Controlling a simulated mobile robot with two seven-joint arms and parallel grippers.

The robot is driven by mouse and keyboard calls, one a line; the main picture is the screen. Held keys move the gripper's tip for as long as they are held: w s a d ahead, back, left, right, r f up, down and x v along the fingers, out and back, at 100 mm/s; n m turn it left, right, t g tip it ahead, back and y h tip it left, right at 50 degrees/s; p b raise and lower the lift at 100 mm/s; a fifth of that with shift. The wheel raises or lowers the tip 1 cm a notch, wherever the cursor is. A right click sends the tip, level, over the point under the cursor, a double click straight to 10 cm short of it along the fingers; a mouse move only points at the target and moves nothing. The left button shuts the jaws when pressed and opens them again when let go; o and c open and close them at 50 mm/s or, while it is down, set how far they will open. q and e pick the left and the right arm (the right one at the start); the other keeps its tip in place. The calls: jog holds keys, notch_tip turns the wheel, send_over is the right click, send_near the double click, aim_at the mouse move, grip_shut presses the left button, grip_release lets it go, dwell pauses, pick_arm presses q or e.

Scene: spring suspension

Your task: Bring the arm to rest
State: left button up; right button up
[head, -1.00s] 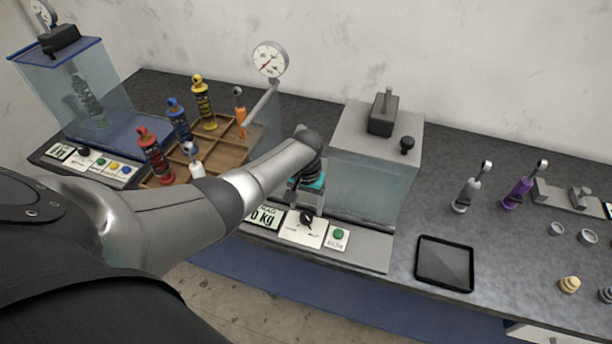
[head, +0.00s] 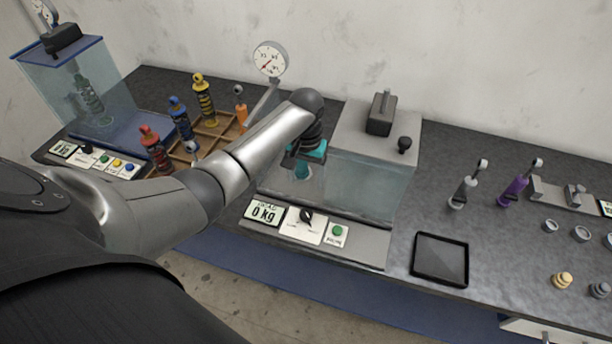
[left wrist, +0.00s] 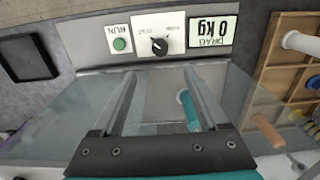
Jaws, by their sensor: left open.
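My left gripper (head: 303,172) is above the middle test rig, over the clear tank, with its arm coming in from the left. In the left wrist view its two fingers (left wrist: 160,75) are spread apart with nothing between them. The rig's front panel carries a black knob (head: 307,216), a green RUN button (head: 338,230) and a drag display (head: 263,212) reading 0 kg. The panel knob also shows in the left wrist view (left wrist: 159,46), beyond the fingertips and not touched. A teal cylinder (left wrist: 191,112) shows beside the right finger there. My right gripper is out of view.
A wooden tray (head: 208,143) with coloured dampers stands left of the rig. The rig's grey top (head: 355,135) holds a black block. A black tray (head: 440,259), grey and purple dampers and small rings lie to the right. A blue-rimmed tank (head: 95,85) stands far left.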

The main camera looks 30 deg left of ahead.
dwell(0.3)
pick_arm(q)
jog(key=s+d+f+m+t, duration=0.1)
jog(key=s+d+m, duration=0.1)
jog(key=s+d, duration=0.55)
jog(key=s+d+m+t, duration=0.15)
jog(key=s+d, duration=0.25)
jog(key=s, duration=0.6)
jog(key=s+r+m+t, duration=0.1)
jog(key=s+r, duration=0.4)
jog(key=s, duration=0.1)
notch_tip(320, 180, down, 32)
jog(key=s+g+b, duration=0.1)
jog(key=s+b, duration=0.1)
jog(key=b, duration=1)
jog(key=s+a+f+b, duration=0.1)
jog(key=s+f+b, duration=0.4)
jog(key=f, duration=0.8)
jog(key=s+a+f+g+b, duration=0.1)
jog(key=s+a+f+b, duration=0.1)
jog(key=s+f+b, duration=0.4)
jog(key=s+f, duration=0.4)
jog(key=f, duration=0.4)
jog(key=shift+s+f, duration=0.2)
jog(key=shift+s, duration=0.1)
